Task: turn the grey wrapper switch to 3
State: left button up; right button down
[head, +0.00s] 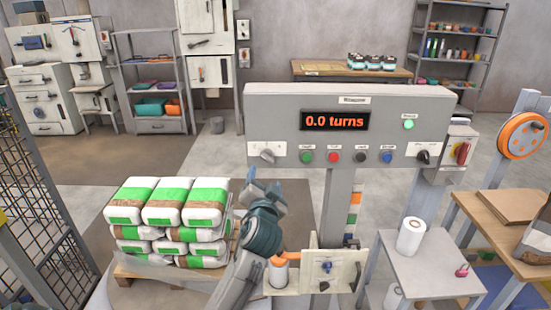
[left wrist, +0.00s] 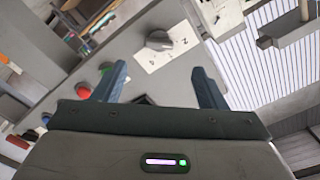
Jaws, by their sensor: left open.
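The grey wrapper switch (head: 267,154) is a rotary knob on a white plate at the left end of the grey control panel (head: 270,108). In the left wrist view the grey knob (left wrist: 158,40) shows beyond the fingers, near the top, with marks on its plate too small to read. My left gripper (head: 263,184) is open and empty, just below the knob and apart from it. In the left wrist view its two blue fingers (left wrist: 160,85) are spread with nothing between them. The panel display (head: 335,120) reads "0.0 turns". My right gripper is not in view.
Green, red, dark and blue buttons (head: 347,156) sit right of the switch, then a black knob (head: 423,157). A pallet of wrapped bags (head: 170,215) stands at left. A small cream box (head: 318,272) is below the panel. A side table (head: 430,265) is at right.

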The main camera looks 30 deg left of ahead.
aim_at(266, 160)
pick_arm(q)
jog(key=p+x, duration=0.2)
jog(key=x, duration=0.7)
jog(key=shift+w+a+p, duration=0.15)
jog(key=shift+w+p, duration=0.15)
jog(key=shift+w+a+f, duration=0.15)
jog(key=shift+w+a, duration=0.05)
jog(key=shift+w, duration=0.05)
jog(key=c, duration=1)
